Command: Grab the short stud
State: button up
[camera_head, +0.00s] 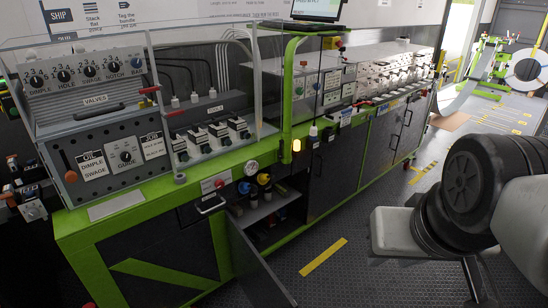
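I cannot make out a short stud anywhere in the head view. My arm shows at the right edge as black round joints and pale grey links, over the floor and apart from the machine. My gripper's fingertips do not show, so I cannot see whether it holds anything.
A long green-and-black machine (155,190) runs from the left toward the back. Its low cabinet door (258,268) stands open into the aisle, beside a shelf (262,207) with small dark items. The dark textured floor (375,275) is clear between machine and arm. Green equipment (480,65) stands far right.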

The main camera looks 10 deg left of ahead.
aim_at(257, 231)
jog(key=k+u, duration=0.1)
jog(key=u, duration=0.65)
jog(key=i+j+z, duration=0.15)
jog(key=i, duration=0.25)
jog(key=l+u, duration=0.2)
jog(key=l, duration=0.6)
jog(key=l+u, duration=0.25)
jog(key=l, duration=0.55)
jog(key=k, duration=0.05)
